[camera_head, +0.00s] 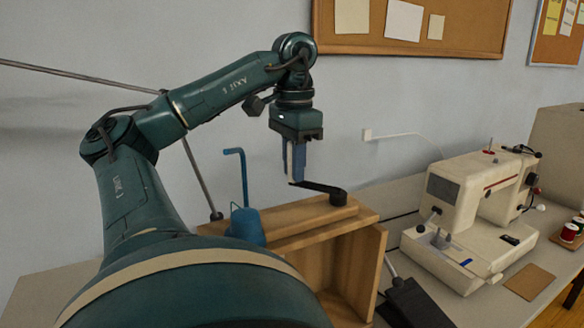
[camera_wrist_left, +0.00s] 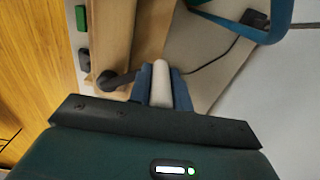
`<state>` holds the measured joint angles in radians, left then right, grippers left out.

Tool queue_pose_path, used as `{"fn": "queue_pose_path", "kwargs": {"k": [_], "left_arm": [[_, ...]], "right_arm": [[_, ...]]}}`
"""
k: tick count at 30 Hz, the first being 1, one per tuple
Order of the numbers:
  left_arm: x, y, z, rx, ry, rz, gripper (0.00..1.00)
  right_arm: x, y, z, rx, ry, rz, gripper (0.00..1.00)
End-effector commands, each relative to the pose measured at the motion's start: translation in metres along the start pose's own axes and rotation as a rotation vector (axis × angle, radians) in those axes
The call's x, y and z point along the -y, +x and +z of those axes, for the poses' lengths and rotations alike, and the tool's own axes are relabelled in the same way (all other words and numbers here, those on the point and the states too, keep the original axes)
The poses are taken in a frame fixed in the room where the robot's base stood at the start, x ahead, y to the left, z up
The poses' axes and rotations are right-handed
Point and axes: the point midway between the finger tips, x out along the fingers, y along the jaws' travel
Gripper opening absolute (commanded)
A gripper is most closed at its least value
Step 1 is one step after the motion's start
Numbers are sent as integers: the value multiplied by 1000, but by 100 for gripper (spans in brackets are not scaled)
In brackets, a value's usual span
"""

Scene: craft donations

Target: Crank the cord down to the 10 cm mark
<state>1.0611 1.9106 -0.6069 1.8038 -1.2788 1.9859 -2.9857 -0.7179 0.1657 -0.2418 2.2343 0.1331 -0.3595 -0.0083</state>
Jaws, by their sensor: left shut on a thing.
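My left gripper (camera_head: 295,178) is above the top of a wooden box (camera_head: 290,235), with its blue fingers pointing down. The fingers are shut on the pale upright handle of a black crank (camera_head: 318,188), whose arm runs right to a round hub on the box top. In the left wrist view the pale crank handle (camera_wrist_left: 161,85) sits between the two fingers of the gripper (camera_wrist_left: 162,72), and the crank arm reaches left. I cannot make out the cord or a 10 cm mark in either view. My right gripper is not in view.
A cream sewing machine (camera_head: 475,215) stands on the table to the right, with a black pedal-like object (camera_head: 413,303) in front. A cork board (camera_head: 410,28) hangs on the wall. Tabletop left of the box looks clear.

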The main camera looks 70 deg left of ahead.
Motion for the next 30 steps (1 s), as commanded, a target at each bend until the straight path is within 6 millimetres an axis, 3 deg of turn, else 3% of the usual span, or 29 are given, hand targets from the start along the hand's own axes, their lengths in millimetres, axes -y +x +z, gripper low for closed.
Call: {"fn": "queue_pose_path", "kwargs": {"k": [16, 17, 18, 24, 30], "left_arm": [[1, 2, -1, 9, 30, -2, 0], [1, 2, -1, 9, 30, -2, 21], [1, 2, -1, 10, 30, -2, 24], [1, 2, -2, 8, 31, 0, 40], [0, 2, -2, 6, 31, 1, 42]], "right_arm": [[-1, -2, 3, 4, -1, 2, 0], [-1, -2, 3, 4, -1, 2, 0], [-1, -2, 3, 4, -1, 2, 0], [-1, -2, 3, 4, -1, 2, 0], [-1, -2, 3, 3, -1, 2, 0]]}}
